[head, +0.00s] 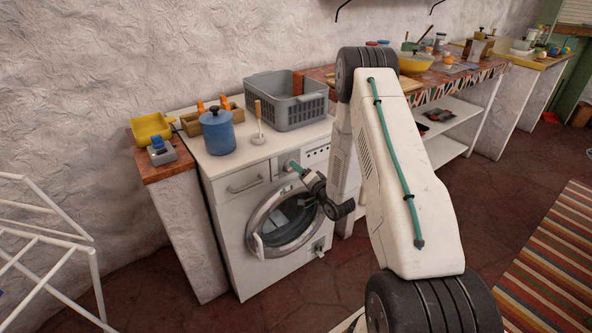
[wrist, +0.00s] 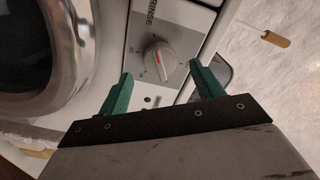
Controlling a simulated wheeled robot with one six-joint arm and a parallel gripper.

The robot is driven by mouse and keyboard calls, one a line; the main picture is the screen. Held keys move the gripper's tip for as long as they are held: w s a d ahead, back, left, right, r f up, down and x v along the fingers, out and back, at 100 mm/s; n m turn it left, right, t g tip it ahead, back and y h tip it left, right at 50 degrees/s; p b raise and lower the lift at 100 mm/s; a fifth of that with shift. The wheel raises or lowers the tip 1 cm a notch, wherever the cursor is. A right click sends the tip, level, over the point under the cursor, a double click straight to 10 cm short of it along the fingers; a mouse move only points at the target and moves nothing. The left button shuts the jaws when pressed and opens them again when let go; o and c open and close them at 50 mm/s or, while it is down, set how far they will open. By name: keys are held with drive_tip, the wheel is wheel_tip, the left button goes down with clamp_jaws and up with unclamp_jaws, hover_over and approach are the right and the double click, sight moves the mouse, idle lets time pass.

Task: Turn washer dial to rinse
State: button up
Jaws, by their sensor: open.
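The white washer (head: 236,211) stands against the counter with its round door facing me. Its dial (wrist: 159,58) is a pale round knob with a raised grip and a red mark, on a grey panel in the wrist view. The word RINSE (wrist: 151,14) is printed beside the dial on the panel. My gripper (wrist: 160,82) is open with its green fingers apart. The dial lies just beyond the gap between the fingertips, and nothing is held. In the head view my gripper (head: 292,166) is at the washer's upper front, and the dial is hidden there.
A grey basket (head: 287,103), a blue pot (head: 217,132) and a wooden-handled tool (head: 258,122) stand on the washer top. A white drying rack (head: 60,237) stands at left.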

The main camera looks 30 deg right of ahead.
drive_tip(key=shift+s+d, duration=0.1)
drive_tip(key=shift+s, duration=2.2)
